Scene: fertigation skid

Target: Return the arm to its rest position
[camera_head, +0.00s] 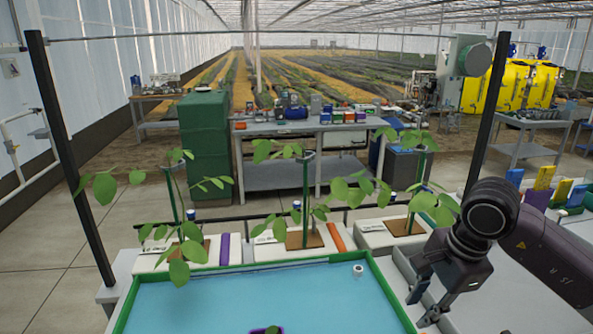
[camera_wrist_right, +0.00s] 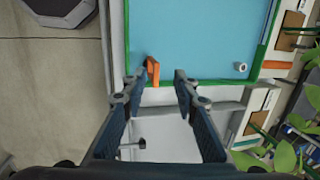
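My right arm comes in from the right in the head view, with its gripper (camera_head: 424,305) pointing down beside the right edge of the blue tray. In the wrist view the right gripper (camera_wrist_right: 158,84) has its two fingers spread apart, with nothing held between them. An orange piece (camera_wrist_right: 152,70) stands at the tray's rim just beyond the fingertips, and I cannot tell how far below them it is. My left arm and gripper do not show in either view.
The green-rimmed blue tray (camera_head: 250,300) carries a small white ring (camera_head: 358,270). Behind it, several leafy plants on green stakes stand on white blocks. Dark uprights (camera_head: 68,150) flank the bench. Coloured blocks (camera_head: 543,180) stand at the right, near my arm. Open floor (camera_head: 40,240) lies at the left.

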